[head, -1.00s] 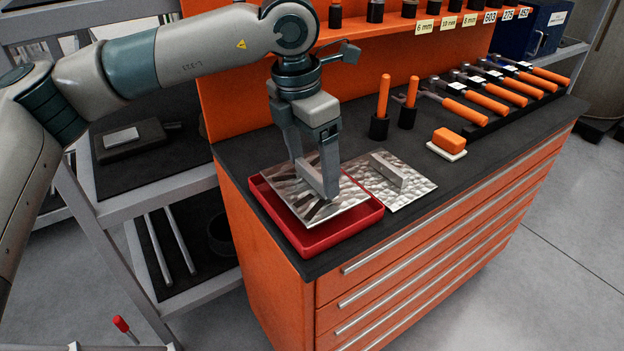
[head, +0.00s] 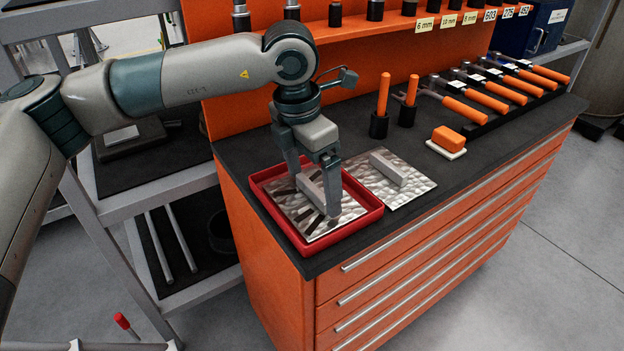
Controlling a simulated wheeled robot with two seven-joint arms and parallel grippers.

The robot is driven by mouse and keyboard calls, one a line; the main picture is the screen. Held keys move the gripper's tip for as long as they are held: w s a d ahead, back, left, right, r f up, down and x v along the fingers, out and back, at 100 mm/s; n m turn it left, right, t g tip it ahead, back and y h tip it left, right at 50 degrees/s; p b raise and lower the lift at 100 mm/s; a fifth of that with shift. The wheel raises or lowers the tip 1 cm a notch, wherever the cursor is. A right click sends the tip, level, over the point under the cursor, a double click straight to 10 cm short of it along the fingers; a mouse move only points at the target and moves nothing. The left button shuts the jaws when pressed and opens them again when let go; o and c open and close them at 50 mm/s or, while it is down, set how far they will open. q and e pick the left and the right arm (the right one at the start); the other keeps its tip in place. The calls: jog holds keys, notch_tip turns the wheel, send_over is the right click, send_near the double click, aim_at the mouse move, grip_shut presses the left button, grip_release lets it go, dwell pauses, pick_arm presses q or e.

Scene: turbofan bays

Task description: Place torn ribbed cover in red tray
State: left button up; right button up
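The torn ribbed cover (head: 287,204), a dimpled silvery plate with dark slits and a raised grey bar, lies inside the red tray (head: 369,219) at the front left of the bench top. My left gripper (head: 312,191) is low over it, pointing down. Its fingers are spread, one at each end of the bar, and look apart from it. A second dimpled plate (head: 408,187) with a similar bar and no visible slits lies flat just right of the tray. My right gripper is not in view.
The orange drawer cabinet (head: 420,262) has a dark top (head: 465,165). An orange block on a white pad (head: 448,141), two upright orange-handled tools (head: 383,95) and a row of orange-handled tools (head: 490,102) stand behind. A grey shelf rack (head: 150,190) is at left.

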pick_arm(q)
jog(key=shift+r, duration=0.15)
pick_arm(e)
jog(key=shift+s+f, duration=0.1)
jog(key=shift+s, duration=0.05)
pick_arm(q)
jog(key=shift+a+r, duration=0.1)
jog(key=shift+r, duration=0.7)
notch_tip(320, 180, up, 6)
notch_tip(320, 180, up, 4)
send_over(307, 200)
jog(key=shift+s+a+r+b, duration=0.1)
jog(key=shift+s+a+b, duration=0.2)
jog(key=shift+b, duration=0.1)
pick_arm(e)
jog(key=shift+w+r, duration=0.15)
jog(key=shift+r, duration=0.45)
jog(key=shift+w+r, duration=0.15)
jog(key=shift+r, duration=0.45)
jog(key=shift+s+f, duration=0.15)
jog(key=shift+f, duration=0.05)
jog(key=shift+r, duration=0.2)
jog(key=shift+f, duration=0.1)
